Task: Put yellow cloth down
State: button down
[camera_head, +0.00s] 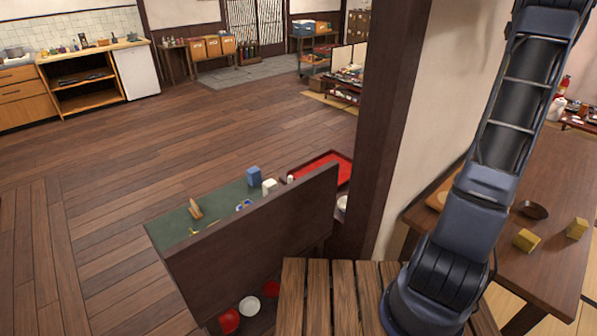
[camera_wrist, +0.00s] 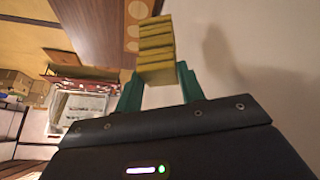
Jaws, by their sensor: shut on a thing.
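In the wrist view, my gripper (camera_wrist: 158,82) has its two green fingers shut on a folded yellow cloth (camera_wrist: 156,48). The cloth shows stacked, striped folds and sticks out beyond the fingertips. A pale wall or surface fills the right of that view. My gripper and the held cloth are out of the head view, where only my arm shows. Two other yellow folded pieces, (camera_head: 526,240) and (camera_head: 577,228), lie on the brown wooden table (camera_head: 540,275) at the right.
A dark bowl (camera_head: 532,209) stands on the same table, beside my arm. A dark post (camera_head: 385,120) and pale wall (camera_head: 440,110) stand left of it. A green-topped counter (camera_head: 170,228) with small items and a red tray (camera_head: 342,160) lies beyond. The wooden floor at left is open.

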jog(key=s+a+r+n+y, duration=0.25)
jog(key=s+a+r, duration=0.45)
jog(key=s+a, duration=1.05)
jog(key=s+a+r+n+y, duration=0.1)
jog(key=s+a+r+n, duration=0.5)
jog(key=s+a, duration=1.2)
jog(key=s+a+r+n+y, duration=0.1)
jog(key=s+a+r, duration=1)
jog(key=a, duration=1.1)
jog(key=w+a+f+n+y, duration=0.1)
jog(key=w+a+f, duration=0.1)
jog(key=w+a, duration=0.35)
jog(key=w+a+f+n+y, duration=0.1)
jog(key=w+a+f, duration=0.1)
jog(key=a, duration=0.7)
jog(key=w+a+f+n, duration=0.2)
jog(key=w+a+f, duration=1.1)
jog(key=w+f, duration=0.15)
jog(key=a+f+m, duration=0.2)
jog(key=a+f, duration=0.6)
jog(key=f, duration=0.4)
jog(key=a+f+m+h, duration=0.1)
jog(key=a+f+m, duration=0.1)
jog(key=a+f, duration=0.85)
jog(key=a+f+m, duration=0.2)
jog(key=a+f, duration=0.4)
jog(key=f, duration=2.7)
jog(key=shift+w+a+f, duration=0.2)
jog(key=shift+f, duration=0.05)
